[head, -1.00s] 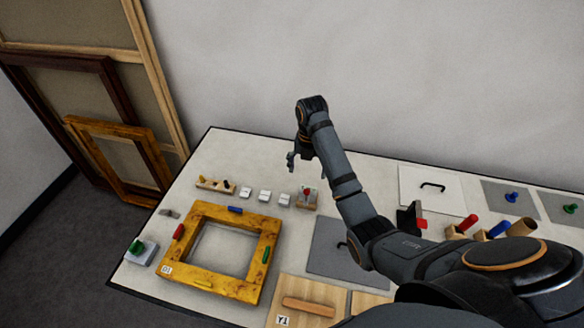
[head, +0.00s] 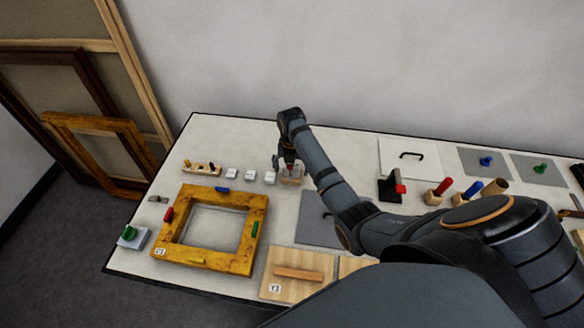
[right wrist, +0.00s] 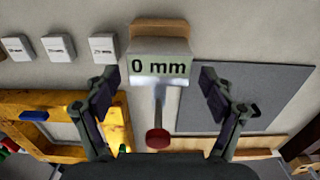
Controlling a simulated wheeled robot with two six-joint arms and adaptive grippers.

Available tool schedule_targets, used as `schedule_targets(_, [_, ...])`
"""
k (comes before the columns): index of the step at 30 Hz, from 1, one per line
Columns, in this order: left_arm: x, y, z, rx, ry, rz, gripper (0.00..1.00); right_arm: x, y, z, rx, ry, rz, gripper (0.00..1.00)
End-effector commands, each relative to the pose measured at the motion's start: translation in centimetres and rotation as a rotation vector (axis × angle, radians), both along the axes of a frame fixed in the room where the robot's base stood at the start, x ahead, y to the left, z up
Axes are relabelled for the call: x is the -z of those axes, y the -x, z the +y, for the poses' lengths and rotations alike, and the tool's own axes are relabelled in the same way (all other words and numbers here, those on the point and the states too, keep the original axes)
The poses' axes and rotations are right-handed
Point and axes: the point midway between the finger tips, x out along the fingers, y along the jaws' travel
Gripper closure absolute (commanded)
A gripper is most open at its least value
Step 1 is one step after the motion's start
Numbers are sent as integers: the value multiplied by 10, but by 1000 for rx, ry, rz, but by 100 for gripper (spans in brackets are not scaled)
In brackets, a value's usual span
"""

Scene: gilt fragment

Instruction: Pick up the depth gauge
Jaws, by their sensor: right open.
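The depth gauge (right wrist: 160,68) is a metal block marked "0 mm" with a rod and a round red knob, in a wooden holder (right wrist: 160,28). In the head view the gauge (head: 291,169) is partly hidden behind my right gripper (head: 283,162). In the right wrist view my right gripper (right wrist: 160,85) is open, with one finger on each side of the gauge and visible gaps between. The fingers do not grip it. My left gripper is not in view.
White labelled blocks (right wrist: 57,47) stand in a row left of the gauge. A gilt frame (head: 184,250) lies in front of them. A grey sheet (right wrist: 245,95) lies to the right. A black block with a red part (head: 390,188) stands farther right.

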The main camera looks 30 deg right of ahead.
Motion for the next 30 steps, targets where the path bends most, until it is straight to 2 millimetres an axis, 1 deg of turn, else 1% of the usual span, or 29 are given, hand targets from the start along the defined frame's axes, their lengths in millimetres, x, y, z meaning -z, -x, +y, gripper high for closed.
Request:
schedule_targets(1, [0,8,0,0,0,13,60,3,0,0,0,0,0,17])
schedule_targets(3, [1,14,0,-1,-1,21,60,4,0,0,0,0,-1,17])
schedule_targets(7, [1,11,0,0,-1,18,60,4,0,0,0,0,-1,17])
schedule_targets(8, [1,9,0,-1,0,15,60,4,0,0,0,0,-1,20])
schedule_targets(12, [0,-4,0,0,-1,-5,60,4,0,0,0,0,-1,39])
schedule_targets(15, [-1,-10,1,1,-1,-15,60,4,0,0,0,0,-1,52])
schedule_targets(21, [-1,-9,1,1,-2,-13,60,4,0,0,0,0,-1,79])
schedule_targets(27, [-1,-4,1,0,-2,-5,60,3,0,0,1,0,-1,79])
schedule_targets(30, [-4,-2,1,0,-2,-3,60,0,-1,0,1,0,-2,79])
